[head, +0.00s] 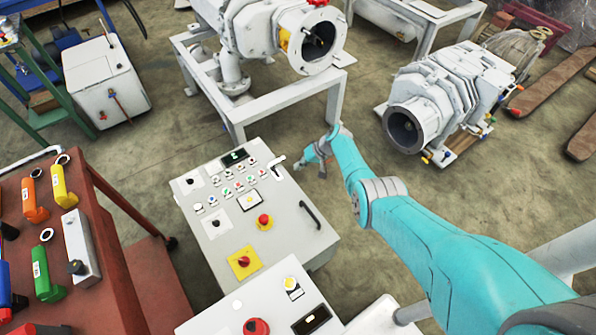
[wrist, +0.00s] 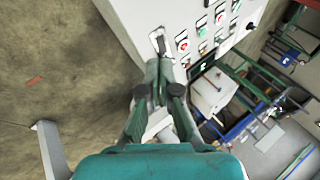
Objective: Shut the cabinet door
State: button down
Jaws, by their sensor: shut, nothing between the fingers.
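The grey control cabinet (head: 275,240) stands in the middle of the head view. Its front carries several buttons, a small display, a red emergency stop and a black bar handle (head: 311,214). A pale lever latch (head: 277,162) sits near the panel's upper right corner. My gripper (head: 303,164) is just right of this latch, at the end of my teal arm. In the wrist view my gripper (wrist: 161,66) is shut and empty, its tips just below the latch (wrist: 157,42) at the panel (wrist: 180,20) edge. I cannot tell whether they touch, or how far the door stands open.
A second panel (head: 250,305) stands at the bottom. A red-brown table (head: 110,260) with coloured tools is at left. A white pump frame (head: 290,105) is behind the cabinet, and another pump (head: 450,95) lies to the right. Open floor (head: 350,115) lies between them.

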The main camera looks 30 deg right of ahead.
jog(key=s+d+r, duration=0.3)
jog(key=d+r, duration=0.1)
jog(key=d, duration=0.2)
jog(key=shift+d, duration=0.3)
jog(key=shift+s+d, duration=0.1)
jog(key=shift+s, duration=0.05)
